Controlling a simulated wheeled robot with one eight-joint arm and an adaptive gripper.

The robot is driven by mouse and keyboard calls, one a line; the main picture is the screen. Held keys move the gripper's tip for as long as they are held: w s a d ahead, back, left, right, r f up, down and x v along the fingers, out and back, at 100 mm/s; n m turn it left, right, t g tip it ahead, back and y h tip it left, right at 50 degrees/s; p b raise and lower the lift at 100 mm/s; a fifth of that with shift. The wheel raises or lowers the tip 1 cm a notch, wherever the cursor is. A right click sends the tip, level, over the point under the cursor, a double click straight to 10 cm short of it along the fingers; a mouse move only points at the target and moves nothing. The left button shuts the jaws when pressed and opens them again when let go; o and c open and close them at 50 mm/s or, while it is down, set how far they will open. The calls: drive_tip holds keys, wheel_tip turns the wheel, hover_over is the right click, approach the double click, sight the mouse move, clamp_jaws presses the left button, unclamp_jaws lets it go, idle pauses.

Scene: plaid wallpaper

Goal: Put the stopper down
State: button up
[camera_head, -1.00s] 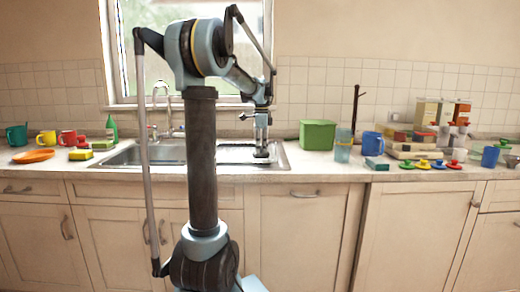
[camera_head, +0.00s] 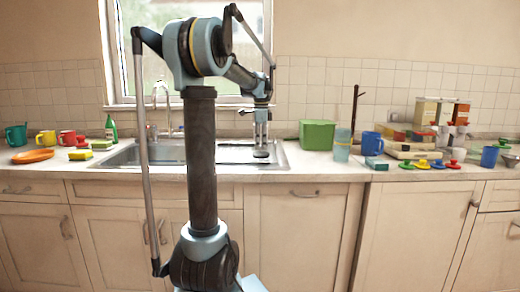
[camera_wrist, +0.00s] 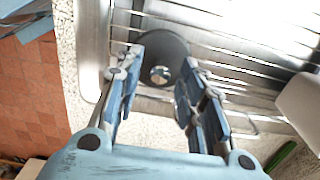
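The stopper, a dark round disc with a metal knob at its middle, lies flat on the ridged drainboard (camera_head: 232,158) to the right of the sink basin; it shows in the head view (camera_head: 261,155) and the wrist view (camera_wrist: 176,52). My gripper (camera_head: 261,140) hangs pointing down just above the stopper. In the wrist view my gripper (camera_wrist: 161,62) has its two fingers apart, one on each side of the knob, with nothing held between them.
A green tub (camera_head: 317,135), a teal cup (camera_head: 342,146) and a blue mug (camera_head: 372,143) stand right of the sink. The tap (camera_head: 163,112) is behind the basin, left of my gripper. A sponge (camera_head: 80,154) and several mugs are at the far left.

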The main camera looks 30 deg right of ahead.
wheel_tip(320, 180, up, 10)
idle(0.4)
drive_tip(key=s+a+f+n, duration=0.2)
drive_tip(key=a+f+n, duration=0.2)
drive_tip(key=a, duration=0.5)
drive_tip(key=s+a+f+n+t, duration=0.1)
drive_tip(key=s+a+f+n, duration=0.2)
drive_tip(key=a, duration=0.5)
drive_tip(key=s+a+f+n, duration=0.1)
drive_tip(key=a+f+n, duration=0.35)
drive_tip(key=a, duration=0.45)
drive_tip(key=s+a+f+n, duration=0.6)
drive_tip(key=s+a+f, duration=0.1)
drive_tip(key=f, duration=0.3)
drive_tip(key=s+a+f+n+t, duration=0.1)
drive_tip(key=s+a+f+n, duration=0.6)
drive_tip(key=s+f, duration=0.2)
wheel_tip(320, 180, down, 2)
drive_tip(key=shift+a+f, duration=0.1)
drive_tip(key=shift+a, duration=0.2)
drive_tip(key=shift+s, duration=0.1)
